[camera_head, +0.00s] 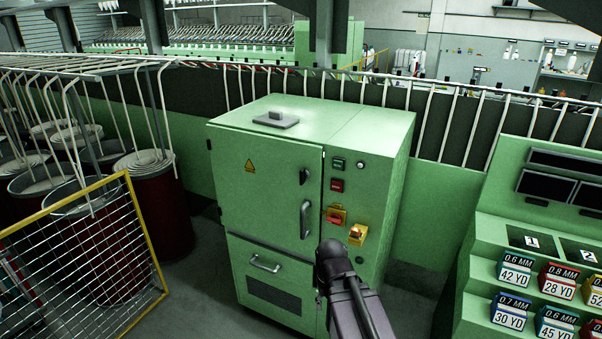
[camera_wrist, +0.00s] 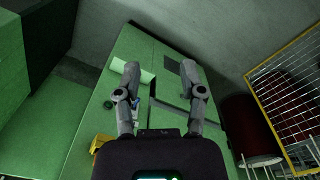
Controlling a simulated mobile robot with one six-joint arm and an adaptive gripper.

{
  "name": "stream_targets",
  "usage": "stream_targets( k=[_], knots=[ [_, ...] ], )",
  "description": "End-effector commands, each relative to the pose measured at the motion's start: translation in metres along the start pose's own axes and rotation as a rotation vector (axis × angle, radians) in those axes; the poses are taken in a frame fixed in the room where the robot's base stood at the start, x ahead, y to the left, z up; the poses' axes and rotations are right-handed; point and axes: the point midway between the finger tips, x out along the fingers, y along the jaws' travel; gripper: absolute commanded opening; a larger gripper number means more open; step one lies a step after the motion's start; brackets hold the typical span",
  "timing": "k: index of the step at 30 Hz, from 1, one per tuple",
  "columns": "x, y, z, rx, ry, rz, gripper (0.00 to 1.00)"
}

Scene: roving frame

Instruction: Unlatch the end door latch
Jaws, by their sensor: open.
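A green cabinet (camera_head: 265,150) stands in the middle of the head view, its front door (camera_head: 250,190) closed. A small dark latch (camera_head: 304,176) sits near the door's upper right edge, above a grey upright handle (camera_head: 305,220). My gripper (camera_wrist: 159,70) is open in the wrist view, its two grey fingers spread apart with nothing seen held between them. The green cabinet front (camera_wrist: 125,55) lies beyond the fingers. In the head view, my dark arm rises before the cabinet's lower right front and the fingers cannot be made out. I cannot clearly identify the latch in the wrist view.
Buttons and a yellow-backed red switch (camera_head: 336,215) are right of the door; another yellow switch (camera_head: 357,234) juts out beside it. A drawer-like lower panel has a handle (camera_head: 264,264).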

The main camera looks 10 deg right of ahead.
Motion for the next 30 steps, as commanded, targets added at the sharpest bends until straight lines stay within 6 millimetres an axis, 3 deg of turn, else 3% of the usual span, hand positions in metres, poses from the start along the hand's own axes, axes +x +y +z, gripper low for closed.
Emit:
stream_targets(
  k=[8, 18, 25, 30],
  knots=[
    [0.001, 0.018, -0.039, 0.122, 0.081, 0.147, 0.52],
    [-0.024, 0.036, -0.141, 0.387, 0.427, 0.462, 0.52],
    [-0.062, 0.025, -0.214, 0.505, 0.767, 0.582, 0.52],
    [-0.096, 0.0, -0.266, 0.542, 1.036, 0.6, 0.52]
  ],
)
